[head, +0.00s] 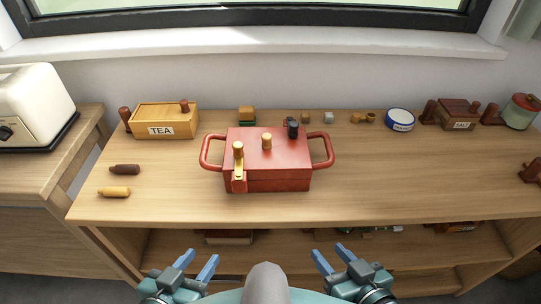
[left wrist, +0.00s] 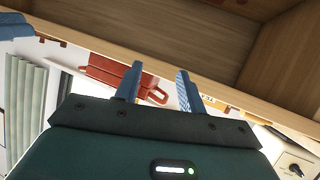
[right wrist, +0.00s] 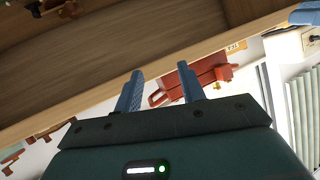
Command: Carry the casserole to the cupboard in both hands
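The red casserole (head: 267,181) is a box-shaped pot with a lid and a loop handle on each side. It stands on the wooden top, left of centre in the head view. Its left handle (head: 212,152) and right handle (head: 322,150) stick out sideways. My left gripper (head: 197,262) and right gripper (head: 333,256) are open and empty, apart from the casserole and in front of the wooden top's near edge. The casserole also shows beyond the fingers in the left wrist view (left wrist: 117,75) and the right wrist view (right wrist: 196,77). No cupboard is clearly identifiable.
A tea box (head: 165,122), blue-white tin (head: 400,120), salt box (head: 459,115) and jar (head: 520,111) line the back of the top. Two small bottles lie at left, one dark (head: 125,169), one yellow (head: 114,192). A toaster (head: 35,105) stands left. The top's right-centre is clear.

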